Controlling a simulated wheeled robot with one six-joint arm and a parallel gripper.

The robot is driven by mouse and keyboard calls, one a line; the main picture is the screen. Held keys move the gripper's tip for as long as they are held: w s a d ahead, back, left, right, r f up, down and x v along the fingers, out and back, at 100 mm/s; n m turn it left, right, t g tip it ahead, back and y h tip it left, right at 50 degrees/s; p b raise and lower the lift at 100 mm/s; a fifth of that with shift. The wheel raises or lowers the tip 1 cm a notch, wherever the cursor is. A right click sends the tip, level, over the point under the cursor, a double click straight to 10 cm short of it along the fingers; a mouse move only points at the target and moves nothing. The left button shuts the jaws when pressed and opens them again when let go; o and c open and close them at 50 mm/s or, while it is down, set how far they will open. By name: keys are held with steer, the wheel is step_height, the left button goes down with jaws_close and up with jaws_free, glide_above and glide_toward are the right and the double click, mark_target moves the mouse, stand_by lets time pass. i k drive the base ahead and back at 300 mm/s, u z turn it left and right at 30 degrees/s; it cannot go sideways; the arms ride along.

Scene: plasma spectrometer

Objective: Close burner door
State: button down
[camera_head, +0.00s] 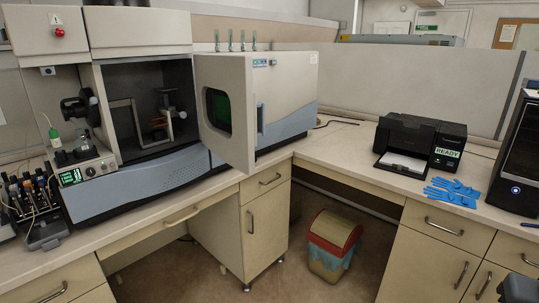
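The burner door (240,82) of the spectrometer (140,180) stands open, swung out to the right of the burner compartment. It is a pale panel with a dark, green-tinted window (218,110) and a grey vertical handle (260,117) along its right edge. The open compartment (120,80) shows its dark inside, with a metal frame and burner parts. No gripper fingers show in this view. A small black shape at the bottom right edge may be part of my arm, but I cannot tell which part.
Tubes, bottles and a small green display (70,177) stand at the left of the compartment. A black printer (420,140), blue gloves (453,192) and a black computer tower (518,150) are on the right bench.

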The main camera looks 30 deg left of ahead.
mark_target(229, 119)
steer(key=u, duration=0.4)
steer(key=i, duration=0.75)
steer(key=u, duration=0.65)
